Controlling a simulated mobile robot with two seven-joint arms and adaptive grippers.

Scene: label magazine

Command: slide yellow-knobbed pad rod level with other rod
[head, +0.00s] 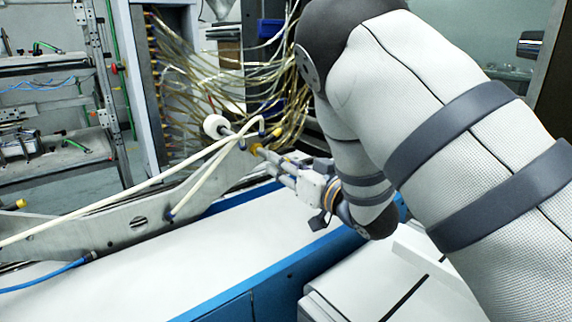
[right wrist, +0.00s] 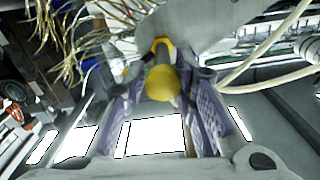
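The yellow knob (right wrist: 161,84) sits between the two purple-lined fingers of my right gripper (right wrist: 165,100), near their tips, in the right wrist view. Space shows beside the knob, so the fingers look open around it. A yellow arch-shaped part (right wrist: 160,46) is behind the knob, at the metal plate. In the head view my right gripper (head: 268,160) reaches to a yellow part (head: 255,149) on the plate. Another yellow end (head: 277,132) shows just above. A round white pad (head: 213,126) stands on a grey rod left of the plate. My left gripper is not in view.
The metal plate (head: 125,219) runs across the left, with cream hoses (head: 110,199) along it. A white surface with a blue edge (head: 243,282) lies below. Tangled clear tubes (head: 200,75) hang behind. My right arm covers much of the right side.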

